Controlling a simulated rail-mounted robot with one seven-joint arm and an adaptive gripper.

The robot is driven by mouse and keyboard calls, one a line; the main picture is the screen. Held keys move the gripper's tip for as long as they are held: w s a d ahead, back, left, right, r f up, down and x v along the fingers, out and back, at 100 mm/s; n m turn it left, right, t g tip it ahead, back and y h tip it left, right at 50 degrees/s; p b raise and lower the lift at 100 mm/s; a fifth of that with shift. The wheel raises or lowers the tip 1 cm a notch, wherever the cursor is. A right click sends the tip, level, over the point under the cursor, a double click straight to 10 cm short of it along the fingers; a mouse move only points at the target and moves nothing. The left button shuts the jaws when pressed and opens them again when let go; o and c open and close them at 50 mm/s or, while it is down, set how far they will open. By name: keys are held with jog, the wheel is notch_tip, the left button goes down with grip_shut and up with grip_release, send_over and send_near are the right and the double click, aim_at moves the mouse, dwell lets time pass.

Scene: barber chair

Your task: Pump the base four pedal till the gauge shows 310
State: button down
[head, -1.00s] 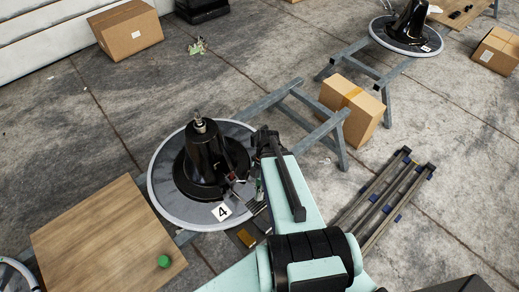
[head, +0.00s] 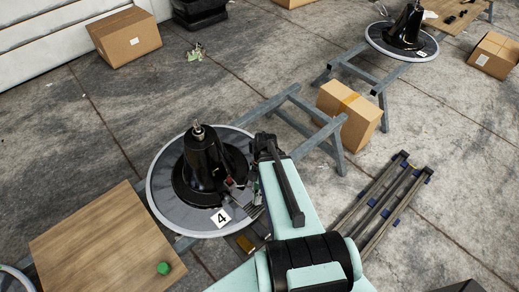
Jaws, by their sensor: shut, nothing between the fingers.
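Base four (head: 206,165) is a black column on a round grey plate with a pale rim, marked by a white "4" label (head: 221,218). It stands in the left middle of the head view. My gripper (head: 246,200) is at the right side of this base, low by its plate, partly hidden by my mint-green arm. It looks shut and empty. The pedal and the gauge cannot be made out clearly; small parts by my gripper are too small to tell apart.
A wooden board (head: 105,245) with a green round object (head: 164,268) lies at lower left. Grey trestles (head: 300,125) and a cardboard box (head: 350,112) stand to the right. Another base (head: 402,38) is at upper right. Dark rails (head: 385,203) lie on the floor at right.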

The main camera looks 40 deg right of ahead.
jog(key=shift+f, duration=0.1)
jog(key=shift+s+f+b, duration=0.95)
jog(key=shift+f+b, duration=1.75)
jog(key=shift+f, duration=1.05)
jog(key=r+p, duration=0.1)
jog(key=r, duration=0.1)
jog(key=w+r+p, duration=0.1)
jog(key=r+p, duration=0.1)
jog(key=r, duration=0.1)
jog(key=w+r+p, duration=0.1)
jog(key=r+p, duration=0.1)
jog(key=shift+r, duration=0.35)
jog(key=shift+f, duration=0.1)
notch_tip(320, 180, up, 6)
jog(key=w+p, duration=0.2)
jog(key=p, duration=0.2)
jog(key=shift+a+f, duration=0.15)
jog(key=shift+w, duration=0.1)
